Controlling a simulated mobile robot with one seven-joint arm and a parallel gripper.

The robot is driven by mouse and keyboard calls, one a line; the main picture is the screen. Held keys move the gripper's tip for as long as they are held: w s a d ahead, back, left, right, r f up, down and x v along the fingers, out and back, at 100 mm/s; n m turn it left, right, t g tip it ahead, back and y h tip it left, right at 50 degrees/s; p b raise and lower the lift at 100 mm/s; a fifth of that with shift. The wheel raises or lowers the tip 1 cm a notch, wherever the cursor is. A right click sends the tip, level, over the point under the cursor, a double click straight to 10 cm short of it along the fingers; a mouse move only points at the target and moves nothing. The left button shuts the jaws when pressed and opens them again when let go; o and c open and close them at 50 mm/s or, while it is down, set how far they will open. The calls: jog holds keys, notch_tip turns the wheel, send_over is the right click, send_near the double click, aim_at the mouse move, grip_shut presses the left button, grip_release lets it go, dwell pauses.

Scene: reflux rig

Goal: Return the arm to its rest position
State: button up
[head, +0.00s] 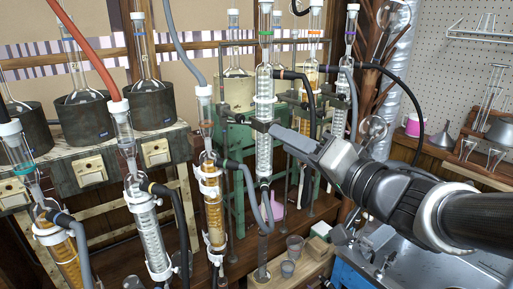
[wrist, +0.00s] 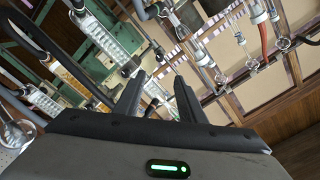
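My arm reaches in from the right of the head view, and my gripper (head: 282,138) points left among the glassware. Its fingers lie close to an upright glass condenser (head: 264,160) with a green band; whether they touch it cannot be told. In the wrist view my gripper (wrist: 158,90) has its two dark fingers apart, with a gap between them. Glass shows beyond the gap, and nothing is clearly held. The rest position itself is not marked in either view.
Glass condensers with hoses crowd the left and middle, including an amber-filled one (head: 213,210). A black hose (head: 418,110) loops above my arm. Flasks sit in dark heating mantles (head: 152,106) at left. A pegboard (head: 470,50) is at right.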

jog(key=shift+d, duration=0.1)
jog(key=d+r+m+g+h+p, duration=0.25)
jog(key=d+h+p, duration=0.45)
jog(key=d+h, duration=0.5)
jog(key=s+a+f+n+g+y+p, duration=0.1)
jog(key=s+a+f+n+g, duration=0.1)
jog(key=s, duration=0.6)
jog(key=s+a+f+n+g+y+p, duration=0.1)
jog(key=s+a+f+n+g+p, duration=0.1)
jog(key=s, duration=0.6)
jog(key=a+f+n+g, duration=0.1)
jog(key=a+g, duration=0.1)
jog(key=g, duration=0.1)
jog(key=shift+a+f, duration=0.1)
